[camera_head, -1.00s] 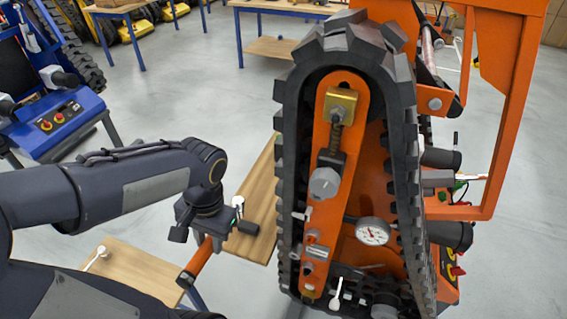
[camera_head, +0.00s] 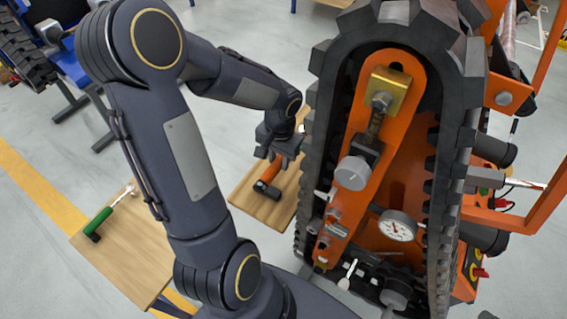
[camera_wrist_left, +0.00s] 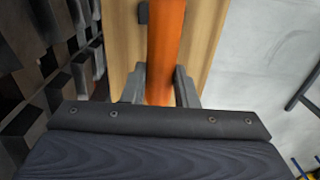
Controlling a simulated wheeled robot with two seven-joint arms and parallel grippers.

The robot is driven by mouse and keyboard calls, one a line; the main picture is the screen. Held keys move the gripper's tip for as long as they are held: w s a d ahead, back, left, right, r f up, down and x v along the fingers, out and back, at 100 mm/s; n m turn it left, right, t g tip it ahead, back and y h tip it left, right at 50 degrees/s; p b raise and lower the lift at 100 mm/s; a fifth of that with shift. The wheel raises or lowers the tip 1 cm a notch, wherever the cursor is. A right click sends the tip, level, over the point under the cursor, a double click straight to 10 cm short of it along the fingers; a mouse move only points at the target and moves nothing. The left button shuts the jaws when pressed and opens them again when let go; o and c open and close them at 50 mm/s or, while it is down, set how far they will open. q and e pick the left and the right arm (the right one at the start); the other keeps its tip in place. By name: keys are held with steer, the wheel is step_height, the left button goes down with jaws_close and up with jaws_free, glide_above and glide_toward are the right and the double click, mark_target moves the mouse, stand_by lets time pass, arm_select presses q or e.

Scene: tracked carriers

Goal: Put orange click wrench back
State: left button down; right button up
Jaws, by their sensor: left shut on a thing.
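The orange click wrench (camera_head: 274,170) is at the wooden bench top (camera_head: 240,193) beside the track, its dark end (camera_head: 267,190) pointing toward me. My left gripper (camera_head: 283,150) is shut on the wrench. In the left wrist view, its orange handle (camera_wrist_left: 166,55) runs between the two fingers (camera_wrist_left: 158,88), with wood behind it. I cannot tell whether the wrench touches the wood. Much of its far end is hidden by the gripper. My right gripper is not in view.
The large orange carrier (camera_head: 393,165) with its black track (camera_head: 318,130) stands close to the right of my left gripper. A green-handled wrench (camera_head: 108,215) lies on another wooden bench top (camera_head: 125,250) at the left. A dial gauge (camera_head: 398,226) sits on the carrier.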

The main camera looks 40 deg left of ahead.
arm_select(q)
steer(key=shift+w+a+f, duration=0.1)
steer(key=shift+w+f, duration=0.8)
steer(key=shift+f, duration=0.15)
step_height(320, 180, down, 3)
steer(key=shift+w+f+p, duration=0.1)
steer(key=shift+f+p, duration=0.05)
steer(key=shift+p, duration=0.2)
steer(key=c, duration=1.1)
jaws_free()
steer(key=shift+c, duration=0.2)
steer(key=r, duration=1.2)
steer(key=shift+d, duration=0.2)
